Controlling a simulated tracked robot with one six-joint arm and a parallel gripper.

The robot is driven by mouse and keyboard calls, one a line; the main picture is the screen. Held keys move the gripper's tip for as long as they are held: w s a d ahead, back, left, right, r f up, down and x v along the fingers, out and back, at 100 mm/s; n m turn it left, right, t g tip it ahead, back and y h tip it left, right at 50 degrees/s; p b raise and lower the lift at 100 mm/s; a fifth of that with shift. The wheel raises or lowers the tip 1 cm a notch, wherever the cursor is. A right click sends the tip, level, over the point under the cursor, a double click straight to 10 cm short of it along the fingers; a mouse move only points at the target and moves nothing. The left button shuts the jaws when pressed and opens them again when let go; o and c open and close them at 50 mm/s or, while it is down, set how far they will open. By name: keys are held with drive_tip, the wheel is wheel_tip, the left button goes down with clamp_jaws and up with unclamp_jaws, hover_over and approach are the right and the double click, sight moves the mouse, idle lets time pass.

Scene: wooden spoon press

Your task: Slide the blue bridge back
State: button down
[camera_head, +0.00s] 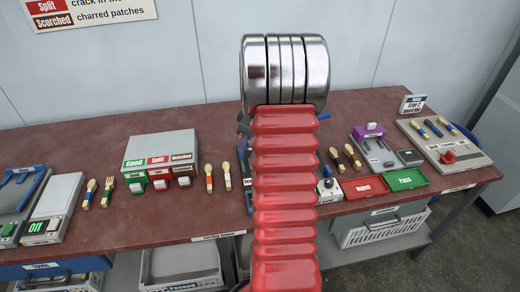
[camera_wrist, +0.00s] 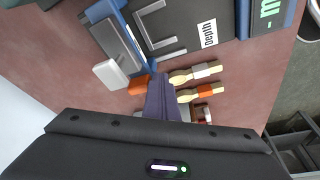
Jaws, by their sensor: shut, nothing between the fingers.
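In the wrist view, a blue part (camera_wrist: 131,51), which looks like the bridge, runs as a slanted bar beside a dark grey plate (camera_wrist: 208,12) labelled "Depth". Grey metal and a white block (camera_wrist: 110,74) sit along its left side. My gripper (camera_wrist: 160,82) is shut and empty, with its dark fingers pointing up the picture close to the bar's lower end. I cannot tell whether they touch it. An orange piece (camera_wrist: 139,85) shows beside the fingertips. In the head view, my red arm hides my gripper and most of the press; only small blue edges show beside it.
Two banded wooden spoons (camera_wrist: 196,73) lie right of my fingers in the wrist view. In the head view, a grey sorting box (camera_head: 160,147) stands left, red (camera_head: 364,187) and green (camera_head: 405,180) trays lie right, and another grey device (camera_head: 445,145) stands at far right.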

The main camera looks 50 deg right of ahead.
drive_tip(key=shift+w+d, duration=0.15)
drive_tip(key=shift+w, duration=0.05)
drive_tip(key=shift+w+d, duration=0.9)
drive_tip(key=shift+w, duration=0.1)
drive_tip(key=shift+s+a, duration=0.4)
drive_tip(key=shift+s, duration=0.1)
drive_tip(key=shift+r, duration=3.55)
